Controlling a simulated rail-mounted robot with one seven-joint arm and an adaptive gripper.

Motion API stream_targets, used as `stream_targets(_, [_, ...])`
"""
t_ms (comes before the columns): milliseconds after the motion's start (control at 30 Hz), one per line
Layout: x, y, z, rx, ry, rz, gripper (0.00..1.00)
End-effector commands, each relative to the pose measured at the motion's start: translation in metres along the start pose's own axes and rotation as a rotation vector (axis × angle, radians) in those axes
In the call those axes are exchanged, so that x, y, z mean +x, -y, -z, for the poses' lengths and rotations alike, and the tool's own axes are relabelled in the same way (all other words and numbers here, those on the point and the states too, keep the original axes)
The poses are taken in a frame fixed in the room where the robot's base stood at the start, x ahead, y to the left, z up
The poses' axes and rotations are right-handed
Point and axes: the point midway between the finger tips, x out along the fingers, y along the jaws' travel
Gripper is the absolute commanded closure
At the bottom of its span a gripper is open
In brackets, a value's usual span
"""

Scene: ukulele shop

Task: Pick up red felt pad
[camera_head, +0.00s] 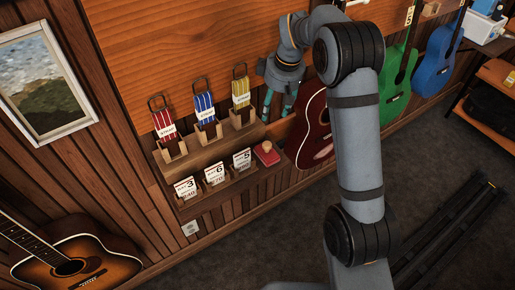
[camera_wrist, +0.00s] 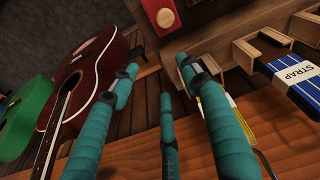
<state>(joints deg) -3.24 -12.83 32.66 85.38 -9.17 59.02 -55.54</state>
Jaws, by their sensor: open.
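The red felt pad (camera_head: 262,159) lies at the right end of the lower wooden shelf, with a small light wooden piece on top. In the wrist view the red pad (camera_wrist: 152,6) shows at the top edge, partly cut off, with a round light spot on it. My gripper (camera_head: 276,114) has teal fingers and hangs above and a little right of the pad, apart from it. In the wrist view my gripper (camera_wrist: 160,68) has its fingers spread with nothing between them.
Red, blue (camera_head: 204,107) and yellow straps stand on the upper shelf (camera_head: 212,150), left of my gripper. White number cards (camera_head: 215,173) stand on the lower shelf. A dark red ukulele (camera_head: 312,135) hangs close on the right, then green and blue ones.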

Motion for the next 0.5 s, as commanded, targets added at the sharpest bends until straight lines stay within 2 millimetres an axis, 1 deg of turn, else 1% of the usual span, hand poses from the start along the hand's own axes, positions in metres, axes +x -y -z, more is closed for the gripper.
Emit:
stream_targets(200, [-0.004, 0.027, -0.02, -0.307, 0.058, 0.11, 0.54])
stream_targets(300, [-0.005, 0.033, -0.023, -0.418, 0.059, 0.137, 0.54])
stream_targets(400, [-0.001, 0.034, -0.024, -0.483, 0.057, 0.142, 0.54])
stream_targets(500, [0.012, 0.036, -0.026, -0.501, 0.058, 0.144, 0.54])
